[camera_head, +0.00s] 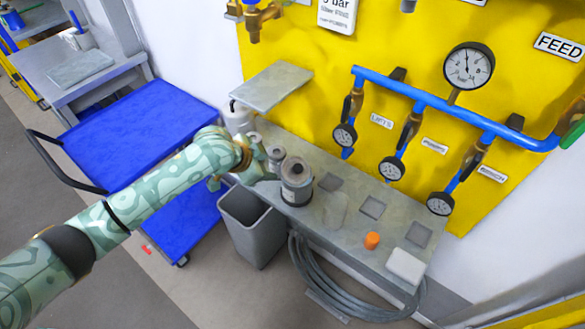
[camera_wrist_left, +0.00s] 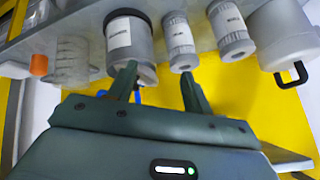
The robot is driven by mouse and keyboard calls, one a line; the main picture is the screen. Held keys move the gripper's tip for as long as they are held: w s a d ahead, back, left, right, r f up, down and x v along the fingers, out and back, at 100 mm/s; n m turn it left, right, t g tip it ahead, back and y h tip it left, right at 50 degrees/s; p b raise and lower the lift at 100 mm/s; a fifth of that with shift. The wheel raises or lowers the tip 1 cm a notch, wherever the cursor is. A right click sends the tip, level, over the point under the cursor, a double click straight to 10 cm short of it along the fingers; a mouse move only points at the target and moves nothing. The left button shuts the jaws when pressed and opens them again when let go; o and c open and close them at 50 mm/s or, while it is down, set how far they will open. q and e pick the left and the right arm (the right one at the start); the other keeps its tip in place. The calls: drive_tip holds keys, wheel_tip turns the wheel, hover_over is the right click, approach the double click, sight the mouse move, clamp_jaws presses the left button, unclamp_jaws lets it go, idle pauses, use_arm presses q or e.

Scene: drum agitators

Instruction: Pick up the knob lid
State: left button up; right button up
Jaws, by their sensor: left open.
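A grey cylindrical jar (camera_head: 296,190) stands on the bench, with a round lid (camera_head: 296,169) that has a small raised middle, seemingly the knob lid. In the left wrist view the large labelled jar (camera_wrist_left: 119,38) hangs upside down in the picture, its lid end (camera_wrist_left: 147,73) partly behind a finger. My left gripper (camera_head: 262,166) is just left of this jar in the head view. In the wrist view its two fingers (camera_wrist_left: 158,76) are spread, with nothing seen held between them. Whether a finger touches the jar I cannot tell. My right gripper is in neither view.
Two slimmer labelled jars (camera_wrist_left: 179,42) (camera_wrist_left: 231,30) and a handled white container (camera_wrist_left: 284,40) are close by. The grey bench (camera_head: 340,238) also bears a clear beaker (camera_wrist_left: 72,58), an orange cap (camera_head: 372,240) and a white block (camera_head: 405,265). A grey bin (camera_head: 252,232) stands in front.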

use_arm(q)
wheel_tip(320, 180, up, 8)
drive_tip(key=s+d+m, duration=0.2)
drive_tip(key=m, duration=0.1)
drive_tip(key=m+g+p, duration=0.1)
drive_tip(key=m, duration=0.1)
approach(299, 168)
drive_tip(key=b+x, duration=0.2)
drive_tip(key=x, duration=0.1)
drive_tip(key=shift+w+b, duration=0.35)
drive_tip(key=shift+w, duration=0.1)
drive_tip(key=x, duration=0.1)
drive_tip(key=b+x, duration=0.1)
drive_tip(key=x, duration=0.2)
drive_tip(key=shift+s+d+f+b, duration=0.2)
drive_tip(key=shift+s+f+b, duration=0.1)
drive_tip(key=shift+f, duration=0.2)
drive_tip(key=shift+w+d+f, duration=0.15)
drive_tip(key=shift+w+f, duration=0.1)
drive_tip(key=shift+r, duration=0.1)
drive_tip(key=shift+c, duration=0.7)
clamp_jaws()
drive_tip(key=shift+r, duration=0.1)
